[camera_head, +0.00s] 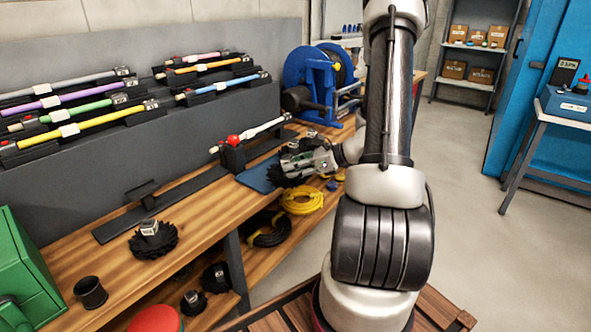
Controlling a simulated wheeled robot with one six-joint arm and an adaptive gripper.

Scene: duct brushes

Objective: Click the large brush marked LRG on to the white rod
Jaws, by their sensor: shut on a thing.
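The white rod (264,128) lies at a slant in a dark holder on the bench, with a red ball-shaped part (233,140) near its left end. My gripper (292,163) is over the bench just below and right of the rod's right end. It is shut on a dark bristled brush (281,179), partly hidden by the fingers. I cannot read a mark on this brush. Whether it touches the bench or the blue mat is unclear. Another black round brush (152,240) with a pale-labelled block on top stands on the front left of the bench.
Coloured rods (90,117) rest on the grey rack behind. A blue hose reel (312,75) stands at the back. A yellow coil (301,199) and more dark brushes (193,302) lie below the bench top.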

